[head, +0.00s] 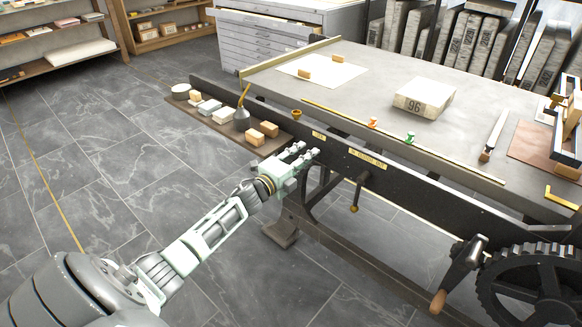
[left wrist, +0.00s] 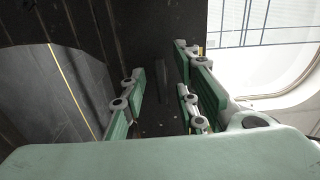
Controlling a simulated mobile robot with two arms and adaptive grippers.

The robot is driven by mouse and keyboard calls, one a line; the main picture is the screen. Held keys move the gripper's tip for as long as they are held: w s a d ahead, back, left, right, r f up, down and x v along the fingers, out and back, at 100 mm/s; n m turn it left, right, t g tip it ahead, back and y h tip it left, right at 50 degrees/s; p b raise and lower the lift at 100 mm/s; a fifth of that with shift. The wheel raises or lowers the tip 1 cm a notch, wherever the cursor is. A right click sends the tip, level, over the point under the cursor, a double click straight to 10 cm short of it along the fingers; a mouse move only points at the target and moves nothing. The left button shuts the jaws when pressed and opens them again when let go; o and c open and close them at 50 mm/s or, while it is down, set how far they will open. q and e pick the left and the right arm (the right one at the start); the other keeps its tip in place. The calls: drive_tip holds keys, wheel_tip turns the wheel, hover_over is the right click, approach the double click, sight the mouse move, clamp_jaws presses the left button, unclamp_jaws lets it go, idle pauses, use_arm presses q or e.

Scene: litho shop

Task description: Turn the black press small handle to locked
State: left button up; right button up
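The black press (head: 430,185) runs along the near side of the grey stone bed, with brass label plates on its side. A small dark lever with a brass knob (head: 355,194) hangs below the larger plate (head: 367,159); I cannot tell whether it is the small handle. My left gripper (head: 308,154) is at the press's side, below the smaller plate (head: 319,136) and left of the lever. In the left wrist view, the left gripper's fingers (left wrist: 160,108) are apart, with a thin dark upright bar (left wrist: 162,82) visible beyond the gap. My right gripper is not in view.
A crank with a wooden grip (head: 438,301) and a large gear (head: 535,290) stand at the lower right. A dark side shelf (head: 180,102) holds blocks and a brush pot. A numbered stone (head: 424,96) lies on the bed. The floor at left is clear.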

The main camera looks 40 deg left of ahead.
use_arm(q)
drive_tip(key=s, duration=1)
drive_tip(key=shift+a, duration=0.35)
